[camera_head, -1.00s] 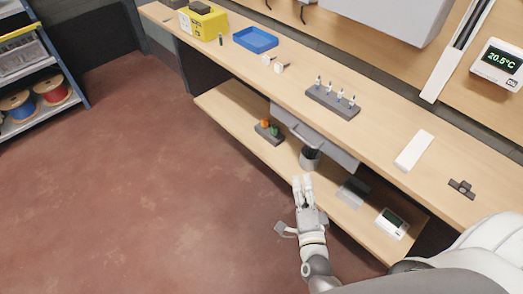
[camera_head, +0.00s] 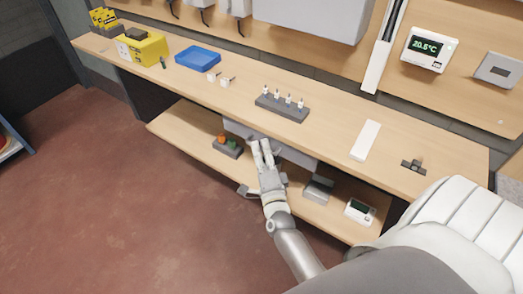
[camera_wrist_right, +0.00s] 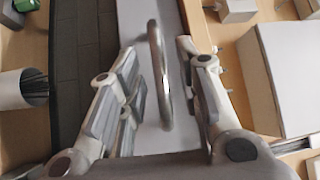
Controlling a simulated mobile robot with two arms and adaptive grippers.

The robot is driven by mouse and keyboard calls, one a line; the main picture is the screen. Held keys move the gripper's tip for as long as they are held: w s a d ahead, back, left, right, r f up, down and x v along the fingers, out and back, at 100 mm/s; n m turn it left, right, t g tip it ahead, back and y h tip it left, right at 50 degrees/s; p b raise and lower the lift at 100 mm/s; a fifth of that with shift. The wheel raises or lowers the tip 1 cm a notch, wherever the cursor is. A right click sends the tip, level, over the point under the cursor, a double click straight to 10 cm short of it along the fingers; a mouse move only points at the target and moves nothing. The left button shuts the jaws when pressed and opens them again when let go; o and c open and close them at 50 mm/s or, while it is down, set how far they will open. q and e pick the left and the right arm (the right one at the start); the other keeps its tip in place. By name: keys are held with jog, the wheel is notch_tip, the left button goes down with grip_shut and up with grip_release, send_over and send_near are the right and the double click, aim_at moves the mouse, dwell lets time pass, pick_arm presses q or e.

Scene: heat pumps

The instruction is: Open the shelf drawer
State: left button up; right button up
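The grey shelf drawer (camera_head: 298,156) sits under the wooden worktop, and I see no clear gap showing it pulled out. Its curved metal handle (camera_wrist_right: 157,75) stands out from the drawer front (camera_wrist_right: 135,25) in the right wrist view. My right gripper (camera_head: 262,148) is at the drawer front and hides most of the handle in the head view. Its fingers are open, one pair on each side of the handle, with visible space between them and the bar. My left gripper is not in view.
The worktop (camera_head: 335,118) holds a blue tray (camera_head: 198,58), a dark rack (camera_head: 282,108) and a white block (camera_head: 366,140). The lower shelf (camera_head: 180,132) carries a dark holder (camera_head: 227,149) and a white display device (camera_head: 360,212). Open floor lies at left.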

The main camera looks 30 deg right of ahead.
jog(key=shift+w, duration=0.15)
grip_shut()
dwell(0.4)
